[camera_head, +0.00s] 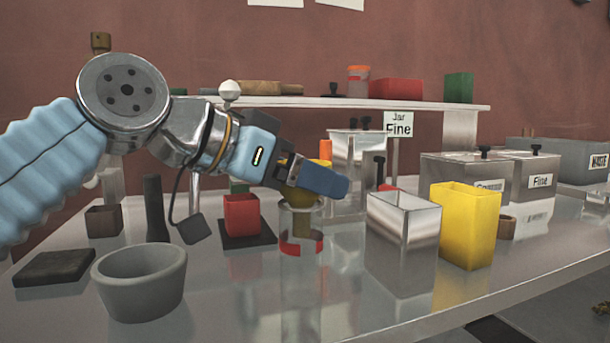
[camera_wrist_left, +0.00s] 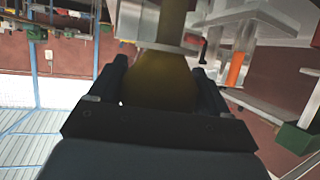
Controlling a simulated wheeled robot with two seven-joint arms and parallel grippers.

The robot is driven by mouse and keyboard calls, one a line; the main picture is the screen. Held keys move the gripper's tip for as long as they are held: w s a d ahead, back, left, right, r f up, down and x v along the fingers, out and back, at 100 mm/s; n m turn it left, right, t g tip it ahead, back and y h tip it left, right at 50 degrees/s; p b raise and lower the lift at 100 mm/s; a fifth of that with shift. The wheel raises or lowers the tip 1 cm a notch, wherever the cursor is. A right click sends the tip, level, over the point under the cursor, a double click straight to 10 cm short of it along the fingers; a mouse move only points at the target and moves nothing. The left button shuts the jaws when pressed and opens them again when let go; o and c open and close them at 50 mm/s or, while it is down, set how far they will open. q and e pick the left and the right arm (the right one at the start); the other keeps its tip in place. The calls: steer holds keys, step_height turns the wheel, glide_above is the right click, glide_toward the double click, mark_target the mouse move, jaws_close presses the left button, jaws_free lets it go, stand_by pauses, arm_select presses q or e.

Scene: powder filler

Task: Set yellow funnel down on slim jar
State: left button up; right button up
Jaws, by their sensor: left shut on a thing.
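My left gripper (camera_head: 312,178) comes in from the left in the head view and is shut on the yellow funnel (camera_head: 301,197). In the left wrist view the funnel (camera_wrist_left: 160,85) sits between the two dark fingers and looks dark olive. The slim jar (camera_head: 301,280) is a tall clear cylinder with a red band, standing at the front of the table. The funnel is at the jar's mouth, and its narrow part shows through the clear wall below the rim. I cannot tell whether the funnel rests on the rim. My right gripper is not in view.
A grey bowl (camera_head: 140,281) stands left of the jar. A red cup (camera_head: 242,216) on a dark mat is behind it.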

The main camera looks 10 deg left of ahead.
arm_select(q)
steer(key=shift+f, duration=0.2)
stand_by(0.4)
steer(key=o, duration=1)
steer(key=p+v, duration=0.1)
steer(key=v, duration=1.3)
